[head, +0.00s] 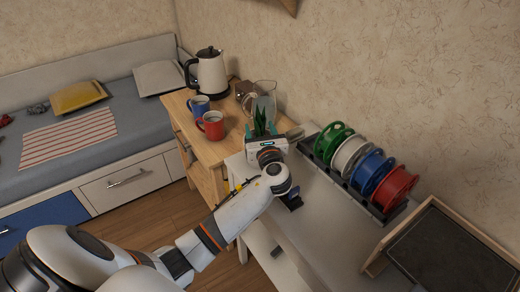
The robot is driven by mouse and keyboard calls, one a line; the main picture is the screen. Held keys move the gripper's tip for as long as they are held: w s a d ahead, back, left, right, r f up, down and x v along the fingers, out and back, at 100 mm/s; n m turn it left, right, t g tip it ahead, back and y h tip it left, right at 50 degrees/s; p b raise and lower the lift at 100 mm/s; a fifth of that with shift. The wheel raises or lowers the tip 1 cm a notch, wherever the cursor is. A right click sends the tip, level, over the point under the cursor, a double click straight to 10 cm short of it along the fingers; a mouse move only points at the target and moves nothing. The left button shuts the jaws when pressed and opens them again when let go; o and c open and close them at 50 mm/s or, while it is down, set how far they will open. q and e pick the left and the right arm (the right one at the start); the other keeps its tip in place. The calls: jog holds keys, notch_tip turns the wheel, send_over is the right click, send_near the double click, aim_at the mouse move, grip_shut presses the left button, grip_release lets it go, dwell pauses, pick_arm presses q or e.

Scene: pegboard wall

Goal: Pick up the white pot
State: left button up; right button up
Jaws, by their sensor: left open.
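A green spiky plant (261,121) stands at the near end of the wooden cabinet, by the grey-white table. Its white pot is hidden behind my left gripper, or too nearly so to make out. My left gripper (262,131) is open, with one teal fingertip on each side of the leaves as seen from here. I cannot tell whether the fingers touch the pot. My right gripper is not in view.
The wooden cabinet holds a red mug (211,126), a blue mug (198,106), a kettle (209,74) and a glass jug (264,98). On the table (335,235) are a rack of green, white, blue and red spools (394,189) and a dark framed board (450,255).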

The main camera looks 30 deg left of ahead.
pick_arm(q)
jog(key=shift+w+a, duration=0.1)
jog(key=shift+a, duration=0.05)
grip_shut()
jog(key=shift+r, duration=0.1)
dwell(0.3)
